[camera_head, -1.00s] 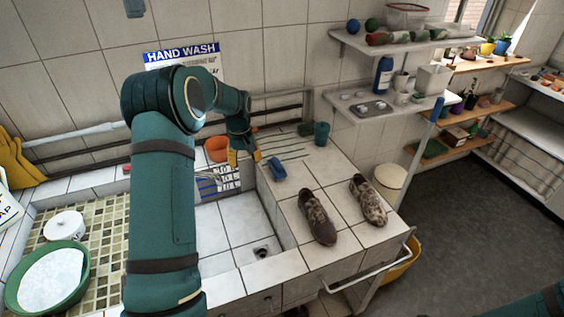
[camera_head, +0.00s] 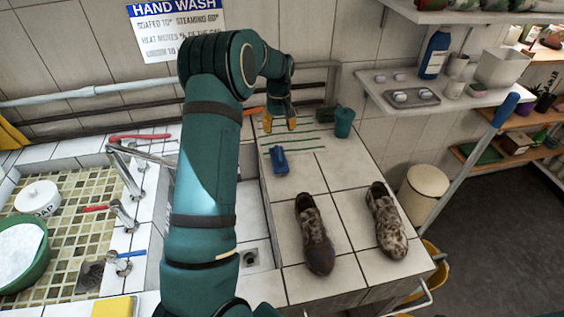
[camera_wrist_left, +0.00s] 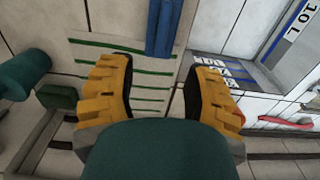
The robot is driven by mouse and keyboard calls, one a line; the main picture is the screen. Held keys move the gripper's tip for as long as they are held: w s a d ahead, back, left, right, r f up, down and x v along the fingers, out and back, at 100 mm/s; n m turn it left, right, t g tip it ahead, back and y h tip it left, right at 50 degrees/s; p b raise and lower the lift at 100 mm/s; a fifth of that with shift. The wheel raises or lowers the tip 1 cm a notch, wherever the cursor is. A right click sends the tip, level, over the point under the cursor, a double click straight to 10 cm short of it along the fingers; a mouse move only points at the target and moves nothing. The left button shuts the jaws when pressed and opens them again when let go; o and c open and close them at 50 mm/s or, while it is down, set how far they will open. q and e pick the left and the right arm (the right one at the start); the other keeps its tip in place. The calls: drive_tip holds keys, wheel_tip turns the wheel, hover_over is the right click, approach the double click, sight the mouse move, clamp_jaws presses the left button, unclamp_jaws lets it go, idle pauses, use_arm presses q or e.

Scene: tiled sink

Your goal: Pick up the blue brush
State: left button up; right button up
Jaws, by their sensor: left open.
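The blue brush (camera_head: 279,161) lies on the white tiled counter (camera_head: 330,170) to the right of the sink, near some green lines. My left gripper (camera_head: 280,124) is just beyond the brush, toward the back wall, open and empty. In the left wrist view, the yellow fingers of my left gripper (camera_wrist_left: 158,80) are spread apart. The brush (camera_wrist_left: 162,28) shows at the top of that view, ahead of the fingers and apart from them; its far end is cut off. My right gripper does not show.
Two patterned shoes, a left one (camera_head: 313,235) and a right one (camera_head: 384,222), stand on the counter in front of the brush. A green cup (camera_head: 344,122) stands behind, to the right. A shelf (camera_head: 420,102) overhangs the right side.

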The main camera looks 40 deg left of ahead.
sight(279, 153)
use_arm(q)
drive_tip(key=f, duration=0.8)
drive_tip(key=f+b, duration=0.1)
drive_tip(key=f, duration=0.3)
drive_tip(key=shift+s+d, duration=0.1)
drive_tip(key=shift+s, duration=0.15)
clamp_jaws()
